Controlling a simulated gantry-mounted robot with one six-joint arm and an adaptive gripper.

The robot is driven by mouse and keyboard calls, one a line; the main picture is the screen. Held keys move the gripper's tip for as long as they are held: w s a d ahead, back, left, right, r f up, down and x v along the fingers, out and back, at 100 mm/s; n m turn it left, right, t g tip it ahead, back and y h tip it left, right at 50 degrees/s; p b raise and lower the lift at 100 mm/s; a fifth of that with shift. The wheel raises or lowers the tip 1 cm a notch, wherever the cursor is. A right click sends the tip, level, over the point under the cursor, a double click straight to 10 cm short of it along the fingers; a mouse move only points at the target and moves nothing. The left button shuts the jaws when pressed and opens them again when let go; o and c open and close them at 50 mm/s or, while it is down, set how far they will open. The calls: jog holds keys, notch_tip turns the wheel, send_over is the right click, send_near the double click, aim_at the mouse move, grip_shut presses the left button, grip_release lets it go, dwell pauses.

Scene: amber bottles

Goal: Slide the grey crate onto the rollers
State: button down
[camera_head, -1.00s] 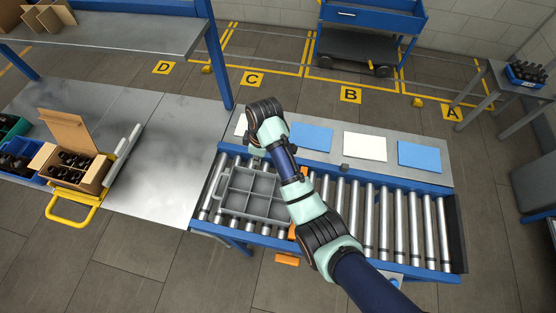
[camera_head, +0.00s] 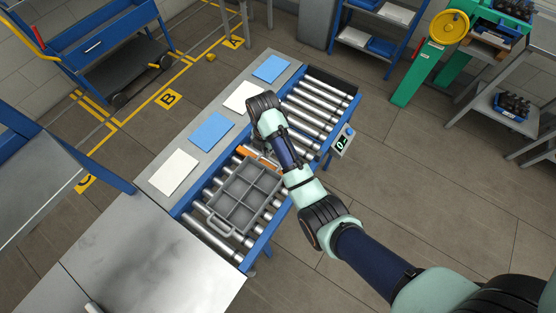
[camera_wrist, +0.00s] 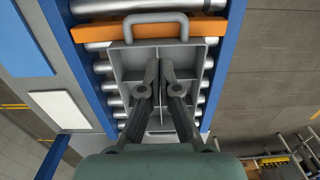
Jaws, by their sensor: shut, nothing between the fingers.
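The grey crate (camera_head: 262,176) lies flat on the metal rollers (camera_head: 215,238), near the end by the steel table. It is divided into several compartments, which look empty, and has a loop handle at each end. The wrist view shows the crate (camera_wrist: 133,66) below my gripper, with one handle near the top of the picture. My gripper (camera_wrist: 160,64) is shut and empty, its fingertips together over the middle of the crate. I cannot tell whether they touch it. In the head view my arm hides the gripper and part of the crate's right side.
An orange bar (camera_wrist: 95,33) crosses the rollers just beyond the crate. Bare rollers (camera_head: 312,107) run past it to the far end. Blue and white sheets (camera_head: 211,132) lie on the side ledge. A steel table (camera_head: 150,262) adjoins the near end.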

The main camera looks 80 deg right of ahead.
aim_at(268, 165)
jog(key=f, duration=0.3)
jog(key=f+b, duration=0.1)
jog(key=f, duration=0.2)
jog(key=f+b, duration=0.1)
jog(key=f, duration=0.3)
jog(key=shift+w+d, duration=0.1)
jog(key=shift+d, duration=0.2)
jog(key=shift+r, duration=0.1)
